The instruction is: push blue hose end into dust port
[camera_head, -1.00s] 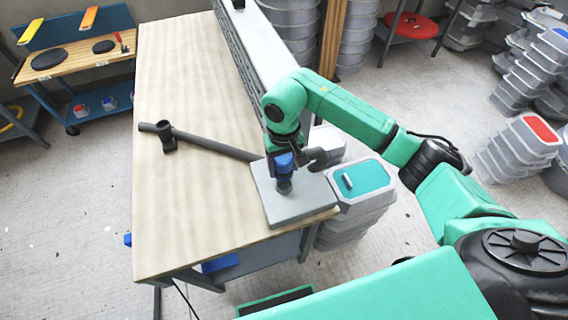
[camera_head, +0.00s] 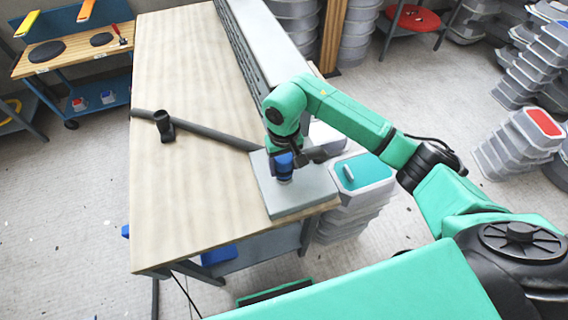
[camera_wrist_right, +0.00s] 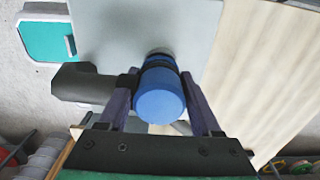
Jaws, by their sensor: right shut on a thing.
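My right gripper (camera_wrist_right: 160,100) is shut on the blue hose end (camera_wrist_right: 160,100), a short blue cylinder with a dark collar. In the head view the blue hose end (camera_head: 284,166) stands roughly upright over the grey box (camera_head: 300,199) at the table's front right corner. My right gripper (camera_head: 284,150) partly hides it there. A grey round base, apparently the dust port (camera_wrist_right: 160,51), shows just beyond the collar in the wrist view. I cannot tell how far the end sits in it. A dark stub (camera_wrist_right: 80,85) sticks out sideways by the fingers. My left gripper is out of view.
A dark grey hose (camera_head: 215,133) with an upright stub lies across the wooden table (camera_head: 185,205). A long slotted grey panel (camera_head: 262,55) runs along the right edge. Stacked grey tubs with a teal lid (camera_head: 362,172) stand beside the box. The table's front left is clear.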

